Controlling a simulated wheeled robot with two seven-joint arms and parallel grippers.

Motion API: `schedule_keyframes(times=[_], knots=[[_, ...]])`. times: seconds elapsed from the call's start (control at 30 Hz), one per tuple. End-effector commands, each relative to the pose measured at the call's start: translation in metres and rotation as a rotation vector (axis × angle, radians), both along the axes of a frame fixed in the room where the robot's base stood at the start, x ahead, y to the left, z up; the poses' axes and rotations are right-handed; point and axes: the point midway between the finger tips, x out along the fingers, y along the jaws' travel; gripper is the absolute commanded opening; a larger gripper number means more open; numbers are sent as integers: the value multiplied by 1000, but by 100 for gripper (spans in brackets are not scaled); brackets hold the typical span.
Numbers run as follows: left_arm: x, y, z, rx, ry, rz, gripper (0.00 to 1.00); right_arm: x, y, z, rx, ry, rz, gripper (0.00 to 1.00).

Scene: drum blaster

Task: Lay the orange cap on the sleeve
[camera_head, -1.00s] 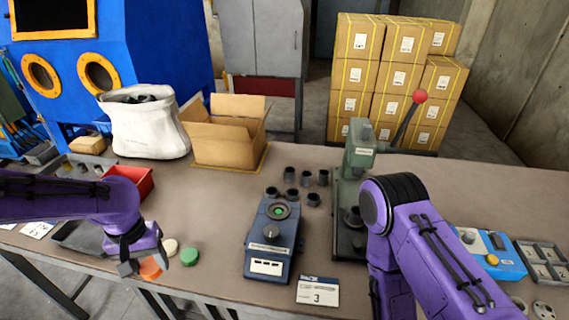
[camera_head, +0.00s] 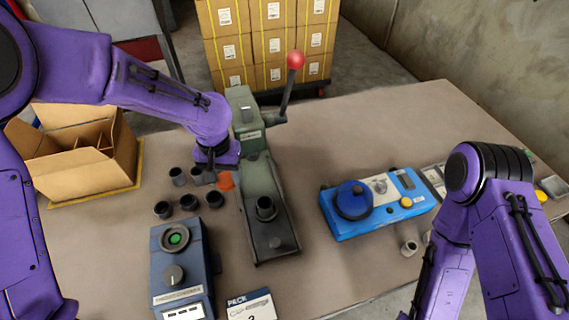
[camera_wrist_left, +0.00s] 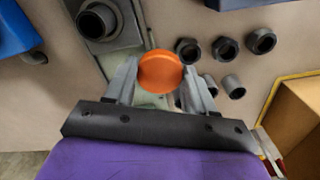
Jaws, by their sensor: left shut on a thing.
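My left gripper (camera_head: 212,176) is shut on the orange cap (camera_head: 225,181), beside the green press and above the table. In the left wrist view the cap (camera_wrist_left: 160,72) sits between the two fingers, its round face showing. A dark grey sleeve (camera_head: 265,208) stands upright on the press base, in front of and to the right of the cap. The sleeve also shows in the left wrist view (camera_wrist_left: 97,22), its open top apart from the cap. My right arm is at the right, but its gripper is out of view.
Several loose dark sleeves (camera_head: 189,203) stand left of the green press (camera_head: 262,178). The press lever with its red ball (camera_head: 295,60) rises behind. A blue-grey device (camera_head: 184,268), a blue device (camera_head: 378,203) and a cardboard box (camera_head: 75,170) stand around. Table right of the press is partly clear.

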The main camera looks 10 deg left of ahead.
Motion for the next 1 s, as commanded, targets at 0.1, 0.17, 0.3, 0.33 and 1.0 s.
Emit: schedule_keyframes(times=[0.1,0.17,0.3,0.33,1.0], knots=[[-8,-30,24,5,5,61,26,0,0,51,1,-1,0,43],[-12,-51,27,7,3,162,26,1,0,70,1,-1,0,43],[-15,-85,20,4,-1,463,26,1,0,82,0,0,0,43],[-15,-90,19,4,-1,529,26,1,0,83,0,0,0,43],[-12,-103,-14,3,-1,907,26,0,0,46,0,0,0,43]])
